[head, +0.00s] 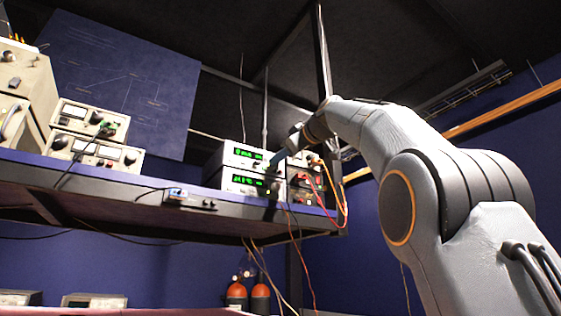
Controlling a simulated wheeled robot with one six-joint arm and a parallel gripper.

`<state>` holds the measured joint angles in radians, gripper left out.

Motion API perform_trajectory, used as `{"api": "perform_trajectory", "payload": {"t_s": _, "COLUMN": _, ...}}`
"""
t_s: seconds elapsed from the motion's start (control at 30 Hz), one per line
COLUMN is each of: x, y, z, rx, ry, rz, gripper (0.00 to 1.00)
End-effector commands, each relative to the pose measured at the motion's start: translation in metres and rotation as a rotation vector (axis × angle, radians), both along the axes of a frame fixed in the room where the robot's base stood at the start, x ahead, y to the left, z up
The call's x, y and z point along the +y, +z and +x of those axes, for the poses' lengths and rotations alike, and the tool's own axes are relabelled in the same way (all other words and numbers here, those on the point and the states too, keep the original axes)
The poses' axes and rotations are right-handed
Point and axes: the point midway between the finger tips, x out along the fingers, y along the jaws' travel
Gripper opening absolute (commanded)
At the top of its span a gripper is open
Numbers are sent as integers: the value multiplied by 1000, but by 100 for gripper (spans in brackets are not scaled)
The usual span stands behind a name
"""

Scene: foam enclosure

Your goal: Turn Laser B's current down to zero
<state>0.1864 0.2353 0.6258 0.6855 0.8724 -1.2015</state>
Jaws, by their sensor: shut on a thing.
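Two stacked grey instruments with green lit displays stand near the right end of the raised shelf, an upper unit (232,155) and a lower unit (231,186). Their digits are too small to read surely, and I cannot read which is Laser B. My gripper (274,161) is at the right part of the upper unit's front, just right of its display. It is shut on what seems to be a control knob there; the fingers hide the knob. A few small dark knobs show on the lower unit's front, right of its display.
The shelf (130,181) has a dark front edge. Red and orange cables (337,188) hang from dark modules (304,186) right of the stack, close to my arm. Older meter units (98,151) stand at left.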

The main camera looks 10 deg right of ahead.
Motion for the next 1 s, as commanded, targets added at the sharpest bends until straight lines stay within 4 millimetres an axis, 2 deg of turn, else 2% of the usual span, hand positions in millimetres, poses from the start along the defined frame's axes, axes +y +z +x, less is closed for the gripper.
{"api": "perform_trajectory", "payload": {"t_s": 0.33, "x": 0, "y": -1, "z": 1, "rx": -35, "ry": 0, "rz": -110, "gripper": 0}}
{"api": "perform_trajectory", "payload": {"t_s": 0.83, "x": 0, "y": 0, "z": 0, "rx": -40, "ry": 0, "rz": -123, "gripper": 0}}
{"api": "perform_trajectory", "payload": {"t_s": 0.87, "x": 0, "y": 0, "z": 0, "rx": -40, "ry": 0, "rz": -123, "gripper": 24}}
{"api": "perform_trajectory", "payload": {"t_s": 0.93, "x": 0, "y": 0, "z": 0, "rx": -40, "ry": 0, "rz": -123, "gripper": 36}}
{"api": "perform_trajectory", "payload": {"t_s": 1.0, "x": 0, "y": 0, "z": 0, "rx": -40, "ry": 0, "rz": -122, "gripper": 38}}
